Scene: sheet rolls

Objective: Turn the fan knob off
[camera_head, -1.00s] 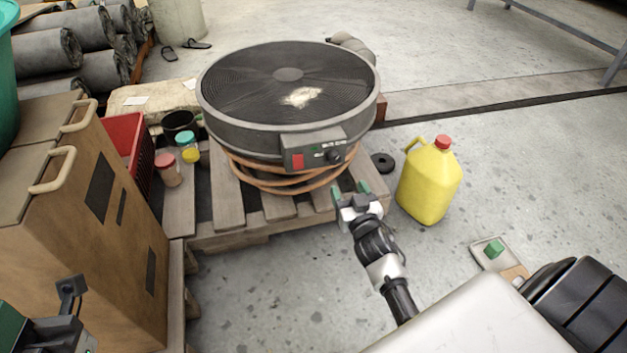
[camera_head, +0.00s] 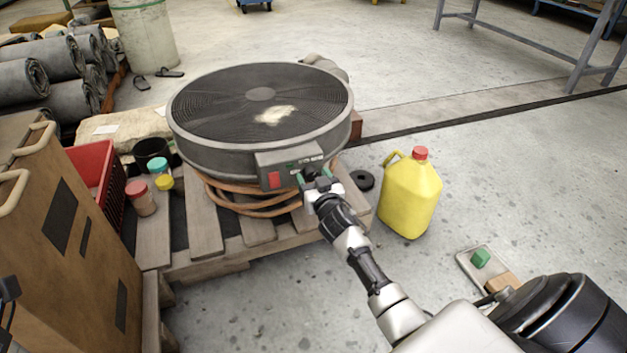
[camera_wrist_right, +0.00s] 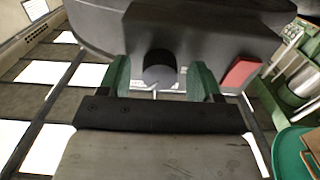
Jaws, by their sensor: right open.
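A large round grey fan (camera_head: 262,105) lies face up on a wooden pallet. Its control box (camera_head: 290,165) faces me and carries a red switch (camera_head: 275,180); the switch also shows in the right wrist view (camera_wrist_right: 239,73). My right gripper (camera_head: 318,178) is open at the box's right part and hides most of the knob in the head view. In the right wrist view the dark round knob (camera_wrist_right: 159,68) is between the two green fingertips, with gaps at both sides. My left arm shows only as a dark piece at the left edge; its fingers are out of view.
A yellow jug (camera_head: 410,195) stands right of the pallet (camera_head: 205,225). A brown box (camera_head: 70,230), a red crate (camera_head: 110,185) and small jars (camera_head: 140,197) stand at left. An orange hose (camera_head: 262,208) lies coiled under the fan. Floor at right is mostly clear.

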